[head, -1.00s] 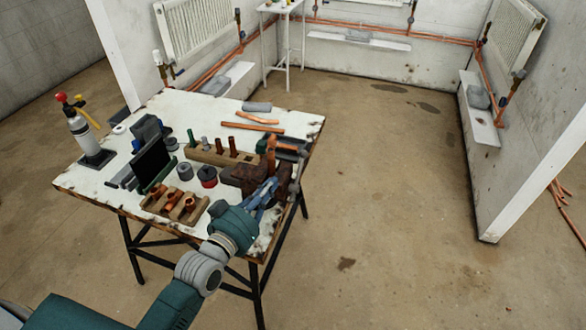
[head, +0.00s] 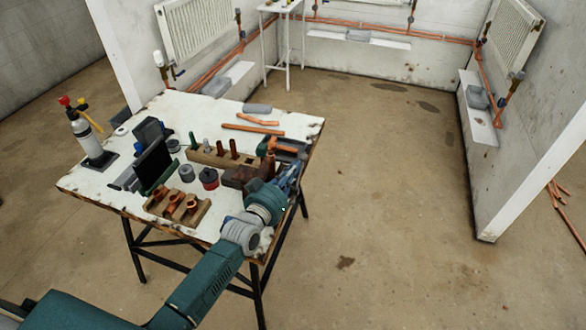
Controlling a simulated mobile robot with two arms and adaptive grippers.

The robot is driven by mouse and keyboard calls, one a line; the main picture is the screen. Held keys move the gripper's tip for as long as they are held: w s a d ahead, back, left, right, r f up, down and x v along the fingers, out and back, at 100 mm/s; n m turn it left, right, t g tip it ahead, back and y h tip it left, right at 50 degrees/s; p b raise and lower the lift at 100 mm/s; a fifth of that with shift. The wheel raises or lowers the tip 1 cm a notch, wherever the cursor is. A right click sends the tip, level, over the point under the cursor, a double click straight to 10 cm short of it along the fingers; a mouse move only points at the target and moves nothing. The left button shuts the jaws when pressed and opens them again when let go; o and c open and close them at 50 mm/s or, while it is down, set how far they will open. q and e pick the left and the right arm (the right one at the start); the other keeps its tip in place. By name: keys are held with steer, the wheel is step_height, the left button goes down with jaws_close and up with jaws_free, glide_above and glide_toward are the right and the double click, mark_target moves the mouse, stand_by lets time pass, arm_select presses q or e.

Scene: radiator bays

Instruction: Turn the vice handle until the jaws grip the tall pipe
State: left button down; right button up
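The brown vice (head: 238,178) stands at the table's front right corner, partly hidden behind my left wrist. My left gripper (head: 290,177) reaches over the right side of the vice, close to the table's right edge. Its fingers are small and partly covered by my wrist, so their opening is unclear. The vice handle cannot be made out behind my gripper. My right gripper is not in view.
A gas torch (head: 85,138) stands at the left. The floor right of the table is clear.

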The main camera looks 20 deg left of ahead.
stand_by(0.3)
arm_select(q)
steer(key=shift+w+d+f+b, duration=0.15)
steer(key=shift+w+f+b, duration=0.4)
steer(key=shift+w, duration=0.05)
